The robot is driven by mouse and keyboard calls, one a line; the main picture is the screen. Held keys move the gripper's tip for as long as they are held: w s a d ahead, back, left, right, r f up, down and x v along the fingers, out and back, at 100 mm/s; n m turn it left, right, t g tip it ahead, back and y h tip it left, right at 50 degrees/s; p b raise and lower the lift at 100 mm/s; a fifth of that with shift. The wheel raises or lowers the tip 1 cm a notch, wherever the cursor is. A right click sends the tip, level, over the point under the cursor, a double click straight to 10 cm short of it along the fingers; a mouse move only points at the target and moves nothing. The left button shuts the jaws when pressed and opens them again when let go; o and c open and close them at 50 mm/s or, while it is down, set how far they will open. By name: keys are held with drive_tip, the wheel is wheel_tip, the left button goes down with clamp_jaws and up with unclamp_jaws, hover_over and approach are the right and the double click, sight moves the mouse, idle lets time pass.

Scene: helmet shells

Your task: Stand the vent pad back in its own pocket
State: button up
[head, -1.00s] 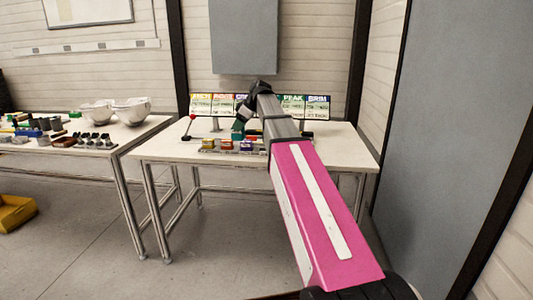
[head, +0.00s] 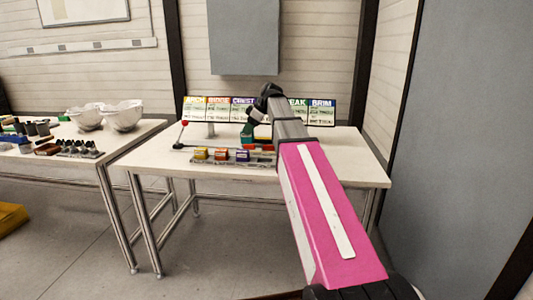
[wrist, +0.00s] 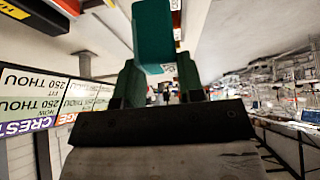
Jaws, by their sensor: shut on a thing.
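My gripper (wrist: 158,72) is shut on a teal block-like pad (wrist: 152,28), which sticks out past the green fingers in the wrist view. I cannot read a name on it. In the head view my gripper (head: 248,136) is above the table, close over the right part of a low grey pad rack (head: 230,164). My arm hides the rack's right end, and I cannot see an empty pocket.
Several name cards stand behind the rack, including CREST (head: 242,107) and BRIM (head: 321,112); my arm covers part of the row. A red-knobbed lever (head: 184,124) stands left. Another table with white bowls (head: 122,115) is further left. The table's right side (head: 350,155) is clear.

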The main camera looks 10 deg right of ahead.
drive_tip(key=shift+s+d+f, duration=0.6)
drive_tip(key=shift+d+f, duration=0.55)
drive_tip(key=shift+f, duration=0.3)
drive_tip(key=shift+s+d+f, duration=0.6)
drive_tip(key=shift+d+f, duration=0.5)
drive_tip(key=shift+f, duration=0.35)
drive_tip(key=shift+s+d+f, duration=0.6)
drive_tip(key=shift+d+f, duration=0.55)
drive_tip(key=shift+f, duration=0.3)
drive_tip(key=o, duration=1)
drive_tip(key=shift+f, duration=0.1)
drive_tip(key=v, duration=1.2)
